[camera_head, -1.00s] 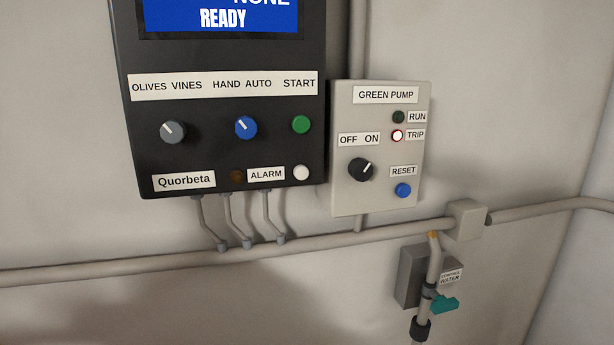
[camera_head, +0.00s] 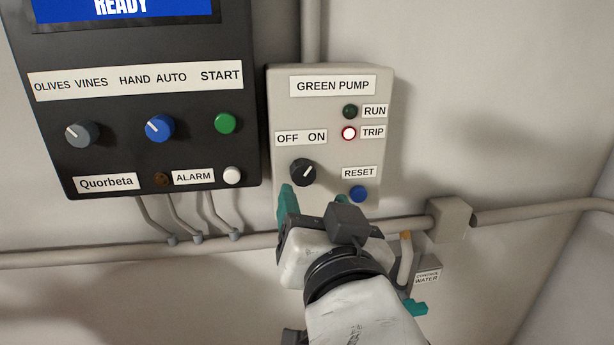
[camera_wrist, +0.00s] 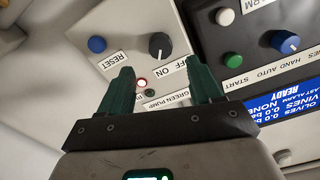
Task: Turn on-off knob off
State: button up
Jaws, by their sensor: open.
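The black on-off knob (camera_head: 303,172) is on the light grey GREEN PUMP box (camera_head: 283,99), below the OFF and ON labels. Its white pointer line leans up and right, toward ON. My gripper (camera_head: 312,200) is in front of the lower part of the box, just below the knob, with its teal fingers spread. In the wrist view the knob (camera_wrist: 160,46) appears upside down, beyond and between the open fingers of my gripper (camera_wrist: 163,85). Nothing is between the fingers, and they look apart from the knob.
A blue RESET button (camera_head: 358,193) is close to the right finger. The red-ringed TRIP lamp (camera_head: 349,133) is lit; the RUN lamp (camera_head: 350,111) is dark. A black Quorbeta panel (camera_head: 110,150) with knobs is at left. A pipe (camera_head: 240,242) runs below.

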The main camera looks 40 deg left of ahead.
aim_at(304, 177)
jog(key=p+x, duration=0.1)
jog(key=x, duration=0.6)
jog(key=c, duration=1)
